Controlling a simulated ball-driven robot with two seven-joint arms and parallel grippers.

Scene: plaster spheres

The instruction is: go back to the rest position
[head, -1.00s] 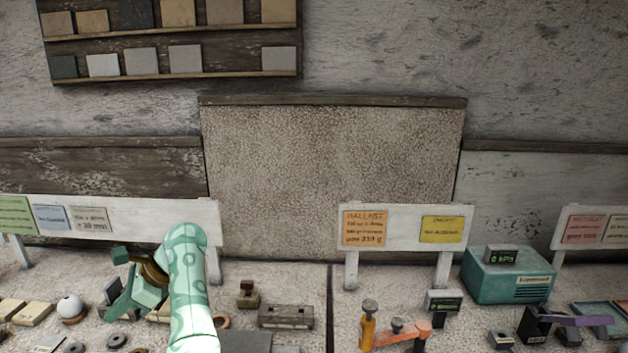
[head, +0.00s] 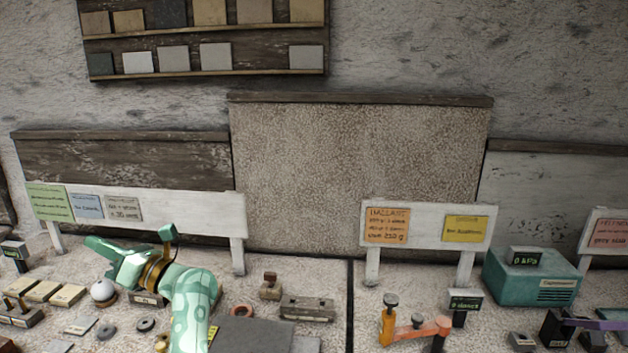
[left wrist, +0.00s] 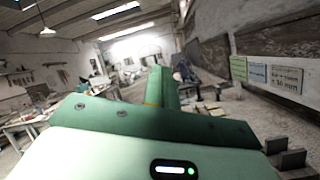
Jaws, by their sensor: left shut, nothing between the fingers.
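My left gripper (head: 92,244) is mint green and raised above the left part of the bench, pointing left in the head view. Its fingers are closed with nothing between them. In the left wrist view the closed fingers (left wrist: 158,82) point out into the open room. The gripper is apart from the white ball (head: 103,291) and the small blocks below it. My patterned green forearm (head: 192,308) hides part of the bench. My right gripper is not in view.
Small blocks and dark rings lie on the left bench. A white sign board (head: 150,208) stands behind the gripper. To the right are an orange clamp-like tool (head: 415,331), a teal box (head: 530,280) and another sign board (head: 430,222). Air left of the gripper looks free.

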